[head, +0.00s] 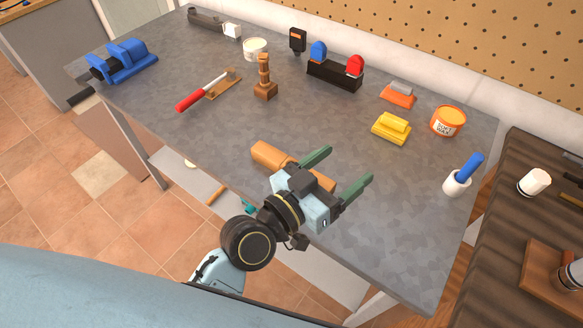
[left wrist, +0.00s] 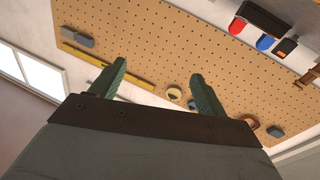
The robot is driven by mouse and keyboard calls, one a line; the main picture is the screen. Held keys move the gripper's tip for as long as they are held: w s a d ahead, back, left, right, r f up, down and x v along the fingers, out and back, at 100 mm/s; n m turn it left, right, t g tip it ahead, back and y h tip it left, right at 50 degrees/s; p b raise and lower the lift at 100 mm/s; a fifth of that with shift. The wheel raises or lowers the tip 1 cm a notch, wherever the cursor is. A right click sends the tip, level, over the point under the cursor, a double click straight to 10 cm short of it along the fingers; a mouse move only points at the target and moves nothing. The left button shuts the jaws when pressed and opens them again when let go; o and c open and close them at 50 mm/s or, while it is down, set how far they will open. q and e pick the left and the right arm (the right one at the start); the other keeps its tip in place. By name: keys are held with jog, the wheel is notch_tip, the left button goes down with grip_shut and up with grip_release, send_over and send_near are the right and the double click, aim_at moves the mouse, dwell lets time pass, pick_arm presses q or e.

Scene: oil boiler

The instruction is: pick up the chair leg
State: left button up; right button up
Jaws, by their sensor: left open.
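An orange-brown wooden piece (head: 270,154) lies on the grey worktop near its front edge, partly hidden behind my left gripper. It could be the chair leg. A turned brown wooden post (head: 264,80) stands upright farther back; I cannot tell for sure which of the two is the chair leg. My left gripper (head: 344,166) is open and empty above the worktop, its green fingers pointing up and right, past the lying piece. In the left wrist view the open fingers (left wrist: 155,75) have nothing between them and face the pegboard. My right gripper is not in view.
On the grey worktop (head: 400,215) stand a blue vise (head: 125,62), a red-handled tool (head: 202,92), a yellow block (head: 391,128), an orange tin (head: 448,121) and a white cup (head: 456,183). The pegboard (head: 480,45) is behind. The worktop's right front is clear.

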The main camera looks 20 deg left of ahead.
pick_arm(q)
jog(key=w+a+r+n+t+y, duration=0.2)
jog(key=w+r+n+y, duration=0.1)
jog(key=n+y, duration=0.45)
jog(key=w+a+r+n+t+y, duration=0.1)
jog(key=w+r+n+t+y, duration=0.15)
jog(key=n+y, duration=0.55)
jog(key=s+d+f+m+g+y, duration=0.15)
jog(key=s+f+g+y, duration=0.35)
jog(key=f+g, duration=0.7)
jog(key=shift+n+h, duration=0.3)
jog(key=shift+h, duration=0.45)
jog(key=x, duration=1.2)
jog(key=shift+a+r+b, duration=0.1)
jog(key=shift+a+b, duration=0.05)
jog(key=shift+b, duration=0.2)
jog(key=c, duration=1.5)
